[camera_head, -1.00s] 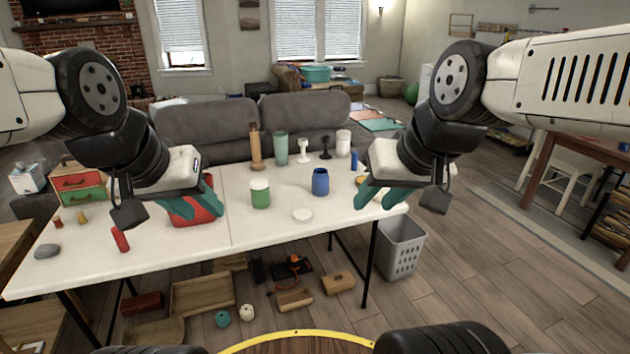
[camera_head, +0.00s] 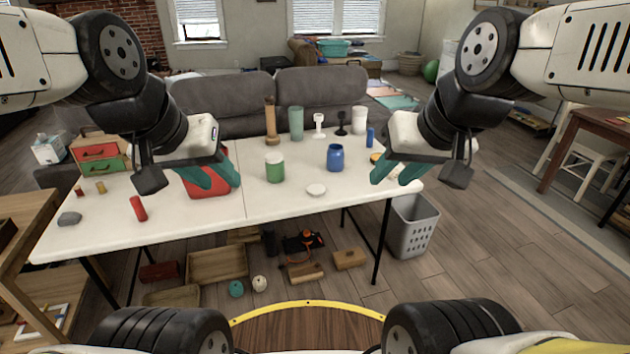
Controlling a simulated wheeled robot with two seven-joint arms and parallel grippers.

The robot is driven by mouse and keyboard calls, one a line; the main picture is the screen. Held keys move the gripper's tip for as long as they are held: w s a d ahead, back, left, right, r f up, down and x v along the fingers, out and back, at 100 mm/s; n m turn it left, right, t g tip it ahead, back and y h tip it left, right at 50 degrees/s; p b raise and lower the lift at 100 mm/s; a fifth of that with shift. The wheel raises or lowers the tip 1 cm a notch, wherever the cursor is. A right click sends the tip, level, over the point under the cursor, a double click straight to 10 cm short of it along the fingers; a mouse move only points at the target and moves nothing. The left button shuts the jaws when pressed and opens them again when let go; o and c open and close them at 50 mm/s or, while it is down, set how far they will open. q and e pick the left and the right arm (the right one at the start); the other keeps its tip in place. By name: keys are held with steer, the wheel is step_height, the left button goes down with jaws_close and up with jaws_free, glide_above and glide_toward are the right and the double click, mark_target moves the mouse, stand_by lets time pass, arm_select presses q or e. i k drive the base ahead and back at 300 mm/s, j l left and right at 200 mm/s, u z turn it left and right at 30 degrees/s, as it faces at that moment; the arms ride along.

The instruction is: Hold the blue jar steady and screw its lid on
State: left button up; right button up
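The blue jar (camera_head: 335,159) stands upright and uncovered on the white table (camera_head: 290,207), right of its middle. A flat white round lid (camera_head: 316,190) lies on the table in front of the jar, slightly left. My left gripper (camera_head: 222,178) is open and empty, its teal fingers apart over the red item at left, well left of the jar. My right gripper (camera_head: 392,174) is open and empty, to the right of the jar and apart from it. It partly hides a small orange-yellow round thing (camera_head: 376,157).
A green jar with a white top (camera_head: 275,168) stands left of the blue jar. Several tall items, including a teal cup (camera_head: 296,123), line the back edge. A red cylinder (camera_head: 138,208) and grey stone (camera_head: 69,218) lie at left. The table's front middle is clear.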

mark_target(336, 154)
steer(key=i+u, duration=0.2)
steer(key=i, duration=0.25)
steer(key=i+l+u, duration=0.25)
steer(key=i, duration=0.15)
